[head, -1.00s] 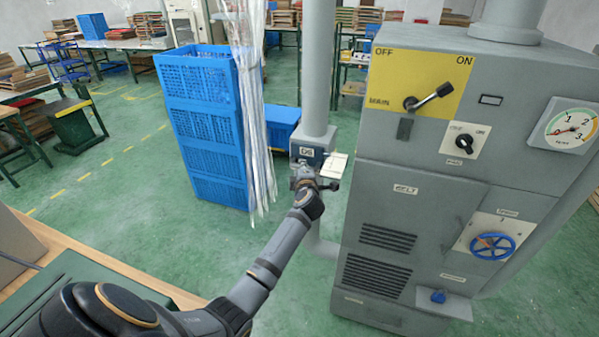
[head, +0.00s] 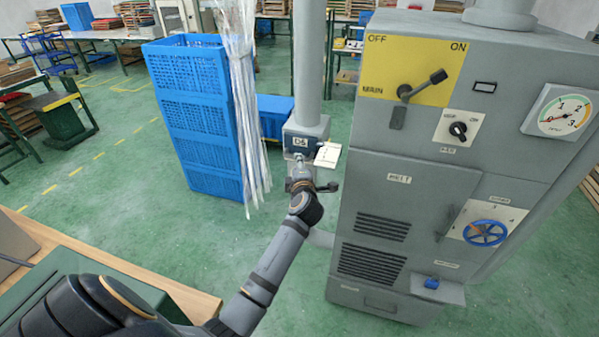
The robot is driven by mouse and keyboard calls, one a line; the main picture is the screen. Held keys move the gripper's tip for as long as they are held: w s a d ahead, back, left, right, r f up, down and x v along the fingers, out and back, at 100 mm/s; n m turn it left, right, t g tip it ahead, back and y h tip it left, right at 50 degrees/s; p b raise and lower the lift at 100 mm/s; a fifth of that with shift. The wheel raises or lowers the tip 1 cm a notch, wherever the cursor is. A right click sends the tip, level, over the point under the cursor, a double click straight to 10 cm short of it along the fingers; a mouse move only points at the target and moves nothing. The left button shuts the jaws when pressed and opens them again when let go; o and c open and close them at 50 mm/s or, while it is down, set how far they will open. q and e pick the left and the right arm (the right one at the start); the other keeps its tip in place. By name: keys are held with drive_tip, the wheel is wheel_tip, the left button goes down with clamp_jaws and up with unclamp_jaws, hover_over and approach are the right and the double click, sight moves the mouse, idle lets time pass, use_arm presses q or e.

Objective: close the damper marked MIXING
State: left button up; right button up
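A grey damper box (head: 293,128) sits on the vertical grey duct pipe (head: 310,60), left of the cabinet. Its small front label looks like "D5", but I cannot read it surely, and I see no legible MIXING mark. A pale plate (head: 327,154) sticks out at its right side. My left gripper (head: 299,170) is just below and in front of the box, on the arm from the lower left. A dark part juts out to its right. The fingers are too small and partly hidden to tell their state, or whether they touch the damper. My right gripper is out of view.
The grey cabinet (head: 375,190) stands close on the right, with a yellow OFF/ON switch panel (head: 380,65), a blue handwheel (head: 485,232) and a gauge (head: 565,113). Blue crates (head: 200,120) and hanging clear strips (head: 240,60) stand left of the pipe. A wooden-edged table (head: 120,260) is lower left.

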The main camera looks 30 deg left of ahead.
use_arm(q)
drive_tip(key=v, duration=0.6)
drive_tip(key=s+d+f+m+t+h+b, duration=0.1)
drive_tip(key=d+f+m, duration=0.1)
drive_tip(key=f+m, duration=0.65)
drive_tip(key=s+d+f+m+t+h+b, duration=0.1)
drive_tip(key=f+m+h, duration=0.15)
drive_tip(key=f, duration=1.15)
drive_tip(key=s+d+f+m+g+h, duration=0.2)
drive_tip(key=s+f+m, duration=0.25)
drive_tip(key=f, duration=0.55)
drive_tip(key=s+d+f+m+g+h, duration=0.1)
drive_tip(key=s+d+f+m+h, duration=0.15)
drive_tip(key=s+f, duration=0.5)
drive_tip(key=s+f+m+g+h+b, duration=0.1)
drive_tip(key=s+f+m+g, duration=0.4)
drive_tip(key=s+f, duration=1.05)
drive_tip(key=s+a+f+m+g, duration=0.1)
drive_tip(key=s+f+g, duration=0.1)
drive_tip(key=s, duration=0.7)
drive_tip(key=s+a+f+g, duration=0.2)
drive_tip(key=s+f+g, duration=0.1)
drive_tip(key=s, duration=0.6)
drive_tip(key=shift+s+a+f+m+g+y, duration=0.15)
drive_tip(key=shift+s+f+m+g+y, duration=0.2)
drive_tip(key=shift+f, duration=0.3)
